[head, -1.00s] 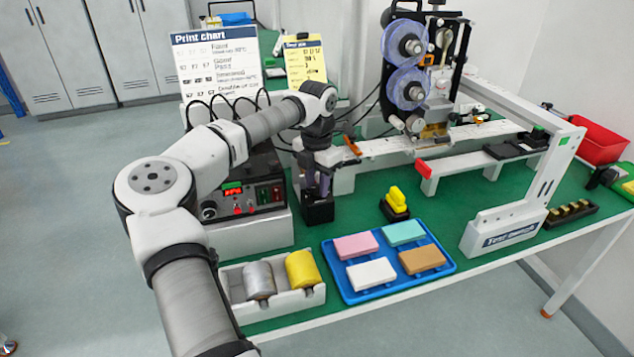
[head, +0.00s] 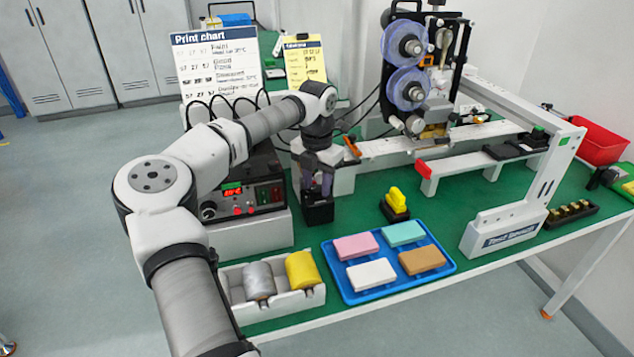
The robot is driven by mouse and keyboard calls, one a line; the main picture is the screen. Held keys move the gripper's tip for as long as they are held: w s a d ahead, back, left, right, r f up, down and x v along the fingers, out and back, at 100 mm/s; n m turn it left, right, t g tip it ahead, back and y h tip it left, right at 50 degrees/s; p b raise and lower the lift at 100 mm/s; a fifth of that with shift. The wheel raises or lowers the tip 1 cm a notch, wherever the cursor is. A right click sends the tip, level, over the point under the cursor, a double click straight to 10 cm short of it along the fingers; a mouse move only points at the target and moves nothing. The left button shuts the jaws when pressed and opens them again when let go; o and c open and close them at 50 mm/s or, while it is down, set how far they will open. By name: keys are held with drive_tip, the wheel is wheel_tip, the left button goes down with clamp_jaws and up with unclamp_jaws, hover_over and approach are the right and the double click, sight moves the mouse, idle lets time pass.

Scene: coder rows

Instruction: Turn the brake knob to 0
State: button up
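My gripper (head: 317,188) points down at a small black block (head: 318,212) on the green bench, just right of the control box. Its fingertips are at or just above the block's top; I cannot tell whether they touch it or hold anything. The coder machine (head: 432,75) stands at the back right with two blue translucent reels (head: 407,67). No part can be clearly made out as the brake knob or its scale. The control box (head: 262,185) has a lit red display and a round dial (head: 209,210) at its lower left.
In front are a blue tray (head: 388,291) with several coloured blocks and a white holder (head: 292,303) with a silver and a yellow roll. A yellow-topped piece (head: 396,203) stands behind the tray. A white bench frame (head: 520,222) stands at right.

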sight(317, 188)
drive_tip(key=shift+o, duration=1.4)
wheel_tip(317, 188, up, 14)
drive_tip(key=b, duration=0.1)
drive_tip(key=shift+f, duration=0.15)
